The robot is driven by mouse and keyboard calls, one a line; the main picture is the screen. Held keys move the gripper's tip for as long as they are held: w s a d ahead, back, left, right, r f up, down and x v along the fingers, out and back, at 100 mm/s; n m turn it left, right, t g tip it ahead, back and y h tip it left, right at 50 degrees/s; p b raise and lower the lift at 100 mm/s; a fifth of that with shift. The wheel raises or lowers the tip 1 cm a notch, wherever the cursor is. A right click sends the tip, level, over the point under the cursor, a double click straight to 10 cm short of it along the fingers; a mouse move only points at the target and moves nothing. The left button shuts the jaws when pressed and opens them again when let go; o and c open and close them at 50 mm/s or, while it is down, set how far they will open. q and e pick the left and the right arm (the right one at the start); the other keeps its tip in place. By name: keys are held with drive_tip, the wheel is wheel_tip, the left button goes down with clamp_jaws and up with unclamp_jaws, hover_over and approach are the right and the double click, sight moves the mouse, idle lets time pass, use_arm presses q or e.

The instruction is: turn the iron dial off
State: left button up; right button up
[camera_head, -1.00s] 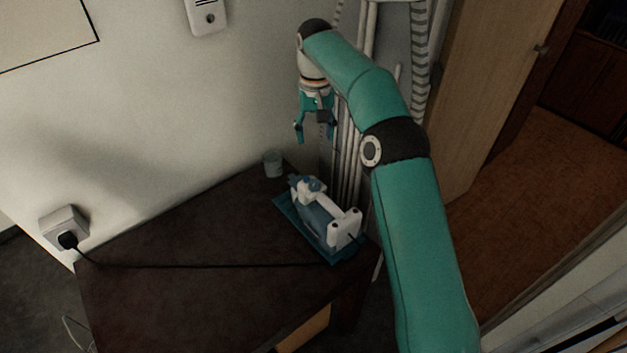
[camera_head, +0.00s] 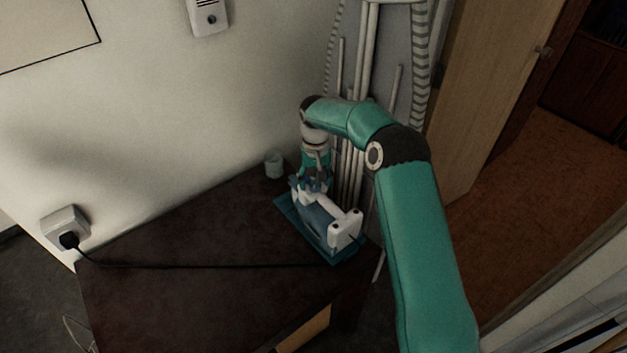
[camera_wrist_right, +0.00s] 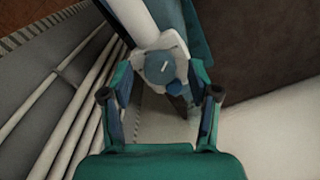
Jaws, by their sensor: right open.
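A white and blue iron (camera_head: 325,218) lies on a blue mat (camera_head: 346,257) on the dark table. In the right wrist view, its round blue dial (camera_wrist_right: 160,67) has a short white mark and shows just beyond the fingertips. My right gripper (camera_head: 313,184) points down at the far end of the iron, over the dial, which it partly hides in the head view. In the right wrist view the fingers of the right gripper (camera_wrist_right: 160,95) are open, one on each side of the dial's line; I cannot tell whether they touch it. My left gripper is not in view.
A small cup (camera_head: 274,164) stands near the wall, left of the gripper. A black cord runs across the table (camera_head: 200,235) to a wall socket (camera_head: 65,226). The table's left part is mostly clear.

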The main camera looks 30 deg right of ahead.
drive_tip(key=shift+f, duration=0.25)
clamp_jaws()
drive_tip(key=n, duration=0.4)
drive_tip(key=shift+n+b, duration=0.4)
unclamp_jaws()
